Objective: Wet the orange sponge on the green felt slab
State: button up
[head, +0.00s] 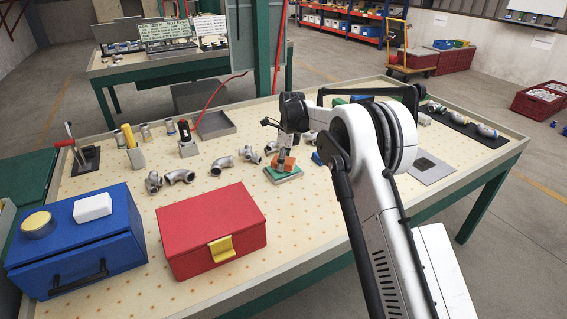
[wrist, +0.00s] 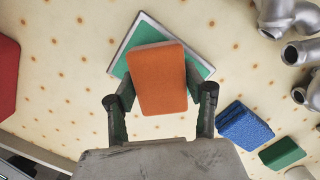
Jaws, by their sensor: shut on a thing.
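The orange sponge (wrist: 157,78) is between the two fingers of my gripper (wrist: 160,95), which is shut on it. In the head view the orange sponge (head: 284,164) shows below my gripper (head: 284,152). The green felt slab (wrist: 142,31), in a pale tray or base, lies under the sponge in the wrist view, and the sponge covers much of it. In the head view the green felt slab (head: 283,175) is directly beneath the sponge. I cannot tell whether the sponge touches the felt.
A blue sponge (wrist: 244,126) and a green sponge (wrist: 281,153) lie right of my gripper. Metal pipe fittings (wrist: 288,18) lie nearby. A red box (head: 211,231) and a blue box (head: 78,247) stand at the front left. A grey plate (head: 426,166) lies to the right.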

jog(key=shift+r+p, duration=1)
jog(key=shift+r, duration=2.15)
